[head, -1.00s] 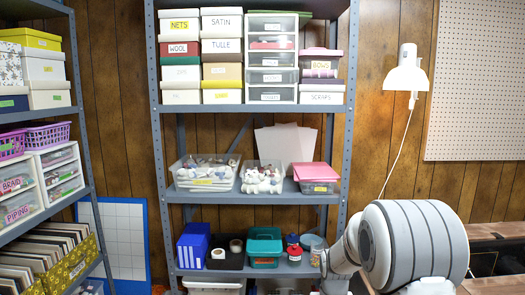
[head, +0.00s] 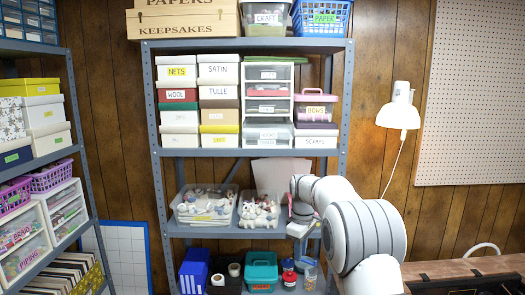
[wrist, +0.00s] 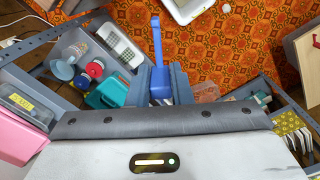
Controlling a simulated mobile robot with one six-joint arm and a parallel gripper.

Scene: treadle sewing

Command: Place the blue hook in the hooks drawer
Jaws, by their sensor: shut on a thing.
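The blue hook (wrist: 156,45) shows in the wrist view as a long blue piece with a thicker lower end. My gripper (wrist: 161,82) is shut on that lower end, and the hook sticks out beyond the fingers. In the head view my gripper's end of the arm (head: 300,225) is at the right of the middle shelf, and the hook cannot be made out. A stack of clear labelled drawers (head: 268,106) stands on the shelf above, all apparently closed. Their labels are too small to read surely, so I cannot tell which is the hooks drawer.
Labelled boxes (head: 219,95) flank the drawers on the left, and a pink-lidded box (head: 316,107) on the right. Bins of stuffed toys (head: 205,203) sit on the middle shelf. A teal box (head: 262,270) is below.

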